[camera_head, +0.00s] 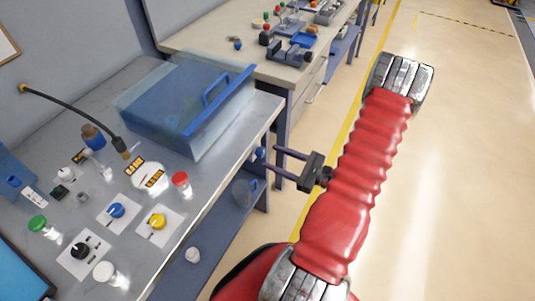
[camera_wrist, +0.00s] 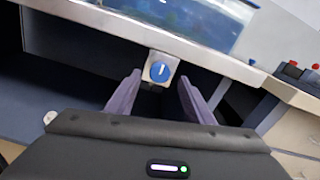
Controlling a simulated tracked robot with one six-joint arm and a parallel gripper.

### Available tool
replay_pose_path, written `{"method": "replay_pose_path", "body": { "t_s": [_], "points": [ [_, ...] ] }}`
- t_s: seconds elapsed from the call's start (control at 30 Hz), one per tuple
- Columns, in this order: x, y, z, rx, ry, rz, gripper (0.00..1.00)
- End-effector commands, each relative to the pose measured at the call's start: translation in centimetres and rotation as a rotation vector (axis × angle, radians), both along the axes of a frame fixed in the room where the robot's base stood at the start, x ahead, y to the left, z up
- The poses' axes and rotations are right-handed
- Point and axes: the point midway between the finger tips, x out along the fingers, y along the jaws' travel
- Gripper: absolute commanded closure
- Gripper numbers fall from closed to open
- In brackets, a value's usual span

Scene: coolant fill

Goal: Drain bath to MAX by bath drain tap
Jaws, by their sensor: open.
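The bath (camera_head: 185,95) is a clear tank with a blue lid and handle at the back of the grey bench. Its lower edge shows at the top of the wrist view (camera_wrist: 200,20). The bath drain tap (camera_wrist: 160,71) is a round blue knob with a white mark, on a pale square block at the bench's front edge. In the head view its blue knob (camera_head: 260,152) shows near the fingertips. My gripper (camera_head: 272,158) is open and empty, its two fingers pointing at the tap, one to each side in the wrist view (camera_wrist: 160,84). Level marks are not readable.
The bench top (camera_head: 235,125) holds a blue knob (camera_head: 116,210), a yellow knob (camera_head: 158,221), a black knob (camera_head: 80,250) and several capped bottles. A bluish vessel (camera_head: 243,190) stands on the shelf below. A second bench (camera_head: 270,70) is behind. The floor at right is clear.

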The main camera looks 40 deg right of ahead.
Motion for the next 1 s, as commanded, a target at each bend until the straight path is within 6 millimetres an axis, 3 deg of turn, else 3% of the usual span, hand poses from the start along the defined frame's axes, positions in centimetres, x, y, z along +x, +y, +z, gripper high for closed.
{"method": "replay_pose_path", "body": {
  "t_s": [0.3,0.73,1.0],
  "points": [
    [3.1,1.1,0.0,0.0,-0.001,0.002,0.52],
    [3.7,1.3,0.0,0.0,0.0,-0.001,0.52],
    [3.6,1.3,0.0,0.0,0.0,-0.001,0.71]
  ]
}}
